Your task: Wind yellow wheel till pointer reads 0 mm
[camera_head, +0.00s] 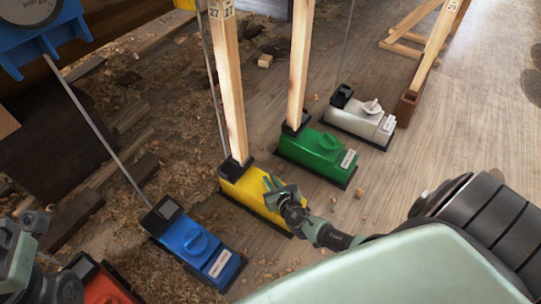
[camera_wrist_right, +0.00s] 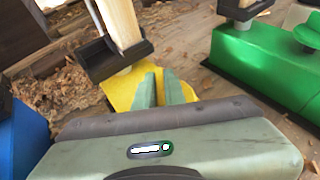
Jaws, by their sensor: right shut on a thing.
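The yellow jack box (camera_head: 243,184) stands on the floor in the middle of the head view, with a wooden post rising from its back end. In the right wrist view its yellow top (camera_wrist_right: 121,88) shows around my fingers. My right gripper (camera_head: 273,187) is over the box's top and shut on its wheel, which the fingers hide. The fingers (camera_wrist_right: 160,86) point at the yellow top in the wrist view. My left gripper (camera_head: 28,232) is at the lower left edge, partly cut off. No pointer reading for the yellow jack is visible.
A blue box (camera_head: 190,238) and a red box (camera_head: 105,285) stand to the left, a green box (camera_head: 320,148) and a white box (camera_head: 362,121) to the right. A blue gauge (camera_head: 35,40) hangs at the top left. Shavings litter the left floor; the right is mostly clear.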

